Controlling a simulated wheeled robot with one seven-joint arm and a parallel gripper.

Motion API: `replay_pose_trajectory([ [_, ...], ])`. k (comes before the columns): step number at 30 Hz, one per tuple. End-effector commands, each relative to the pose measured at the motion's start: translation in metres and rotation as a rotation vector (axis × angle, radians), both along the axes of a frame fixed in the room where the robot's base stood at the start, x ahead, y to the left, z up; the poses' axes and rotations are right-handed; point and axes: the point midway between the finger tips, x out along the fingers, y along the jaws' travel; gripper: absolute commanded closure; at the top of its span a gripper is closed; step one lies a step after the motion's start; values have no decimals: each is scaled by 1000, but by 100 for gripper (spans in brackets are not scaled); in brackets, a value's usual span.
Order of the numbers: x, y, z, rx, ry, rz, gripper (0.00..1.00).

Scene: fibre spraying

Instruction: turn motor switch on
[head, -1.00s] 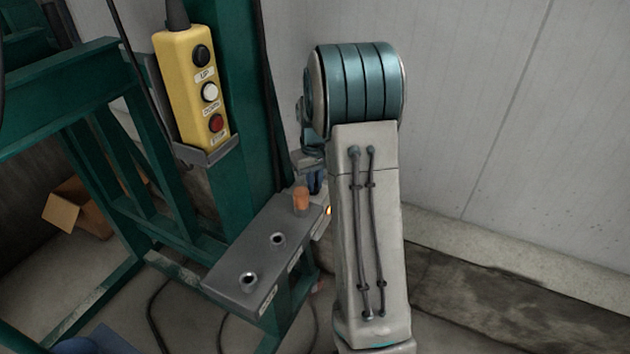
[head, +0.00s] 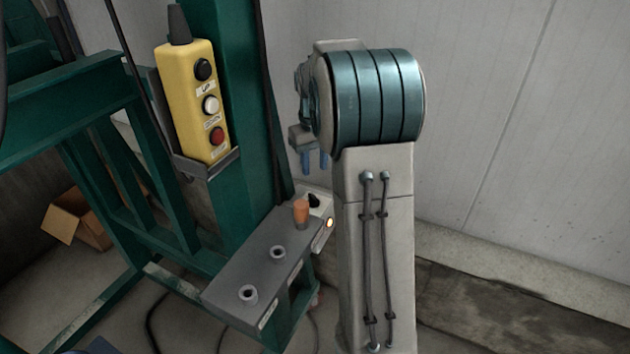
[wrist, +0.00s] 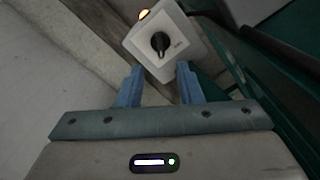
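The motor switch is a black rotary knob (wrist: 160,42) on a white plate (wrist: 178,28). It also shows in the head view as a dark knob (head: 314,201) at the far end of the grey control box (head: 250,262). In the wrist view the knob's bar points roughly along the picture's vertical. A small lamp (head: 330,223) on the box's side glows orange. My gripper (head: 314,162) hangs above the switch, its blue fingers apart with nothing between them. In the wrist view my gripper (wrist: 159,76) is open, its fingertips clear of the knob.
An orange knob (head: 301,213) stands beside the switch, with two metal sockets (head: 278,253) on the same box. A yellow push-button pendant (head: 192,100) hangs on the green frame (head: 222,205). A cardboard box (head: 78,218) lies at left. A pale wall (head: 520,130) stands at right.

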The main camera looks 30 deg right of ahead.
Motion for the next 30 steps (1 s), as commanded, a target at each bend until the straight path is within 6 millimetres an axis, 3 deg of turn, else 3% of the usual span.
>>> replay_pose_trajectory([
  [3,1,0,21,-1,-3,0,67],
  [9,0,0,37,0,0,0,67],
  [25,0,0,38,0,0,0,67],
  [30,-14,15,46,-3,-19,-1,67],
])
